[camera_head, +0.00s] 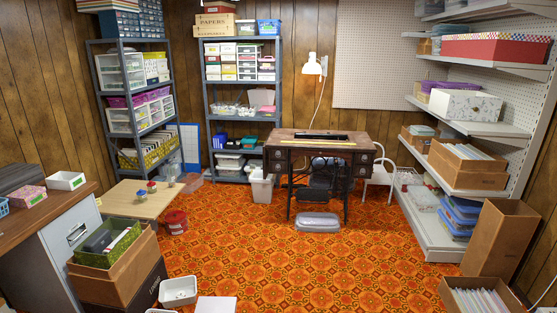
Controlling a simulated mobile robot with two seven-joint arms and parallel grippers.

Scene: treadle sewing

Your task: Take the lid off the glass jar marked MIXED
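A low wooden table (120,203) stands at the left. On it are two small jars with coloured lids, one nearer (141,194) and one just behind it to the right (152,187). A paler small container (171,181) stands near the table's back right corner. They are too small for me to read any label, so I cannot tell which one is marked MIXED. Neither of my grippers shows in this view.
A red bucket (175,222) stands on the floor right of the low table. Cardboard boxes (118,268) and a white bin (178,291) are in front. A treadle sewing table (322,147) stands at the back. The patterned floor (300,265) is clear in the middle.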

